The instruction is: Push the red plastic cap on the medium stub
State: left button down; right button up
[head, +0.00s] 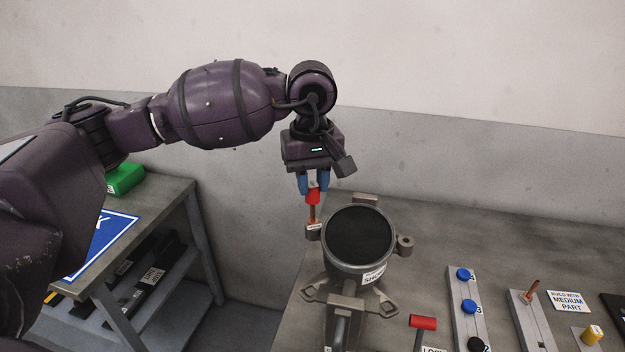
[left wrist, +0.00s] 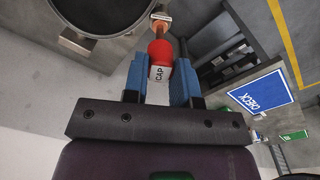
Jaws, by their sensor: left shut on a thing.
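My left gripper (head: 311,186) points down with its blue fingers shut on the red cap (head: 312,198). In the left wrist view the gripper (left wrist: 158,82) holds the red cap (left wrist: 160,54), labelled CAP, between its fingers. The copper stub (head: 312,214) stands upright at the left side of the dark compressor (head: 345,262), with a small label at its base. The cap is in line with the stub, and its lower end meets the stub's upper part. I cannot tell how far it is seated. My right gripper is not in view.
Right of the compressor on the grey table (head: 440,235) are a red-topped piece (head: 423,322), a rack with blue caps (head: 464,274), a block with a copper piece (head: 530,290) and a BUILD WITH MEDIUM PART sign (head: 568,301). A side table (head: 160,205) with a green box (head: 124,179) stands left.

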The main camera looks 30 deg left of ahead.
pick_arm(q)
jog(key=shift+f, duration=0.25)
jog(key=shift+f+b, duration=0.5)
jog(key=shift+b, duration=0.05)
jog(key=shift+f, duration=0.15)
jog(key=shift+f+b, duration=0.4)
jog(key=shift+f, duration=0.05)
jog(key=c, duration=0.8)
grip_release()
jog(key=shift+c, duration=0.2)
